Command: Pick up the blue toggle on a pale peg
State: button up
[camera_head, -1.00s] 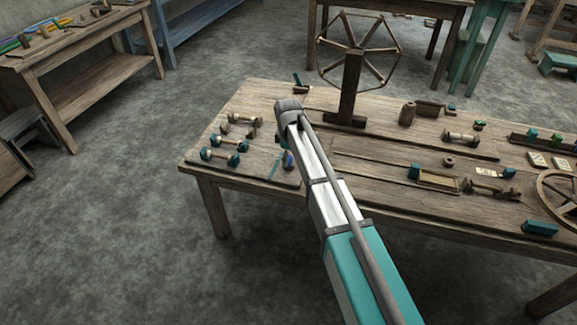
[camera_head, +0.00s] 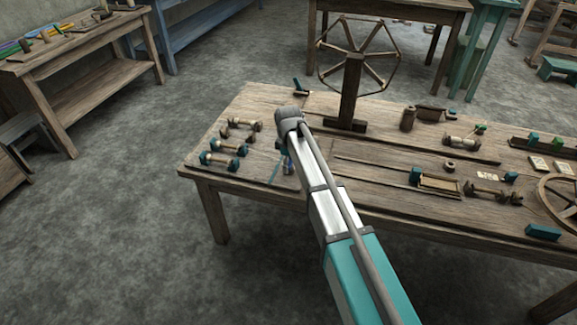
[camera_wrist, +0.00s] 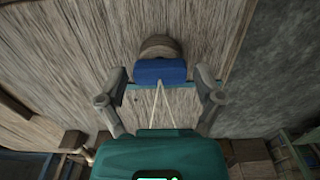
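The blue toggle (camera_wrist: 160,72) shows in the wrist view as a small blue block in front of a rounded grey-brown peg end (camera_wrist: 160,46). My gripper (camera_wrist: 160,78) is open, with one finger on each side of the toggle and a visible gap to both. Two pale cord-like lines run from the toggle toward the teal gripper body. In the head view, the end of my arm (camera_head: 289,118) is over the left part of the wooden table (camera_head: 240,185). It hides most of the gripper and the toggle there.
Several dark and teal-ended spools (camera_head: 222,146) lie left of my arm. A spoked wheel on a post (camera_head: 350,90) stands close behind my arm. Small blocks, a framed tray (camera_head: 438,183) and a flat wheel (camera_head: 560,202) occupy the right side.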

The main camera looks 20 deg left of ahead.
jog(key=c, duration=0.3)
jog(key=shift+r, duration=0.15)
notch_tip(320, 180, up, 2)
jog(key=shift+r+p, duration=0.1)
jog(key=shift+p, duration=1.15)
jog(key=shift+s+d+r+p, duration=1.2)
jog(key=shift+s+r+p, duration=0.55)
jog(key=shift+s, duration=0.25)
jog(key=shift+s+d+r+p, duration=1.2)
jog(key=shift+s+r+p, duration=0.55)
jog(key=shift+s, duration=0.25)
jog(key=shift+s+d+r+p, duration=1.2)
jog(key=shift+s+r+p, duration=0.55)
jog(key=shift+s, duration=0.25)
